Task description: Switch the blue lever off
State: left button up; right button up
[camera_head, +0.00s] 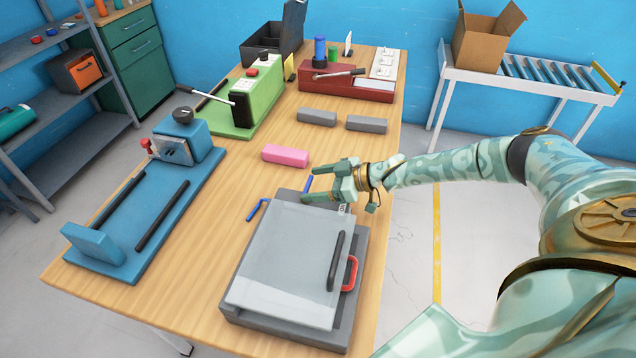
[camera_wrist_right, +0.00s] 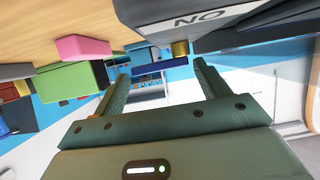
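A grey unit (camera_head: 238,268) with a clear lid lies at the near right of the table. A thin blue bar (camera_head: 308,183) stands at its far edge, and a bent blue piece (camera_head: 258,210) shows at its far left corner; I cannot tell whether they are one lever. My right gripper (camera_head: 307,181) is open over that far edge, fingers pointing left. In the right wrist view a blue bar (camera_wrist_right: 153,68) shows ahead between my open fingers (camera_wrist_right: 160,74), beside a brass cylinder (camera_wrist_right: 180,48). No grip on it is visible. My left gripper is out of view.
A white label (camera_wrist_right: 205,16) with letters N and O is on the grey unit. A pink block (camera_head: 285,156) and two grey blocks (camera_head: 317,117) lie beyond. A blue press (camera_head: 180,205) and a green device (camera_head: 262,95) stand left.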

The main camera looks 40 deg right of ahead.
jog(key=p+v, duration=0.2)
jog(key=v, duration=1.4)
jog(key=shift+s+d+r, duration=0.1)
